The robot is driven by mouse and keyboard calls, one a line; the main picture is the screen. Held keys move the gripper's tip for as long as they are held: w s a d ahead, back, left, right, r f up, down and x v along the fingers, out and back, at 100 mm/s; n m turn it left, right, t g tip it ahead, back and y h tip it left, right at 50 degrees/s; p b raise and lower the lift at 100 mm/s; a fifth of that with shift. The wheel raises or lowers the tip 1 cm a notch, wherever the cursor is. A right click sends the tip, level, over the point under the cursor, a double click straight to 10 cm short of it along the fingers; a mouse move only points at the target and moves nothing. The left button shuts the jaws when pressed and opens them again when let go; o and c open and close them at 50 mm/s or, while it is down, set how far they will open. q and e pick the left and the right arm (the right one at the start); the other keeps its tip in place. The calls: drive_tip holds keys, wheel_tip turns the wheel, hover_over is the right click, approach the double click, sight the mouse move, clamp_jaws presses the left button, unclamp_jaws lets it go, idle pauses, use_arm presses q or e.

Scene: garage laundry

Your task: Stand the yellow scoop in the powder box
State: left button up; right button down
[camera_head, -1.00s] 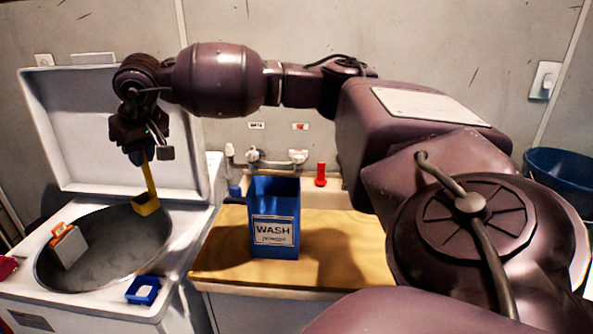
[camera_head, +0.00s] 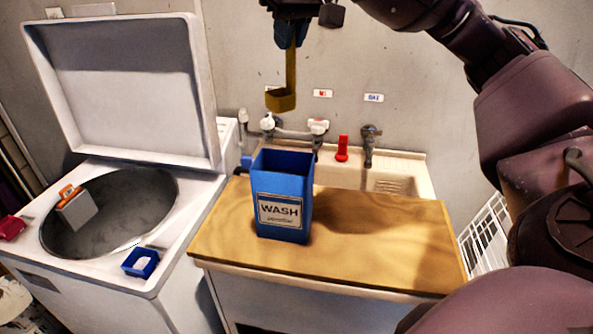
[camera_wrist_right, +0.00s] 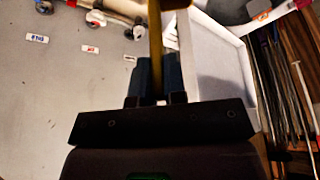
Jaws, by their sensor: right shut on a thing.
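The yellow scoop (camera_head: 281,98) hangs upright below my right gripper (camera_head: 289,38), its cup at the bottom. The gripper is shut on the top of the scoop's handle. In the right wrist view, the yellow handle (camera_wrist_right: 155,45) runs between the blue fingertips of the gripper (camera_wrist_right: 155,78). The blue powder box (camera_head: 282,210), labelled WASH, stands open-topped on the wooden counter (camera_head: 375,240). In the head view the scoop's cup shows above the box's opening, clear of its rim. The powder inside is hidden. My left gripper is out of the picture.
Left of the counter stands a white washer (camera_head: 175,240) with its lid (camera_head: 125,95) raised. A grey and orange box (camera_head: 76,209) is in its drum opening. A small blue tray (camera_head: 141,263) sits on its front edge. Taps (camera_head: 318,128) and a sink (camera_head: 395,182) lie behind the box.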

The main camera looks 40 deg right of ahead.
sight(281, 100)
wheel_tip(281, 100, down, 20)
drive_tip(key=shift+b, duration=0.3)
idle(0.3)
drive_tip(key=shift+a, duration=0.1)
drive_tip(key=shift+f, duration=0.2)
drive_tip(key=c, duration=1.2)
unclamp_jaws()
drive_tip(key=shift+r, duration=0.15)
drive_tip(key=shift+r, duration=0.1)
drive_tip(key=v, duration=1.2)
drive_tip(key=shift+r, duration=0.1)
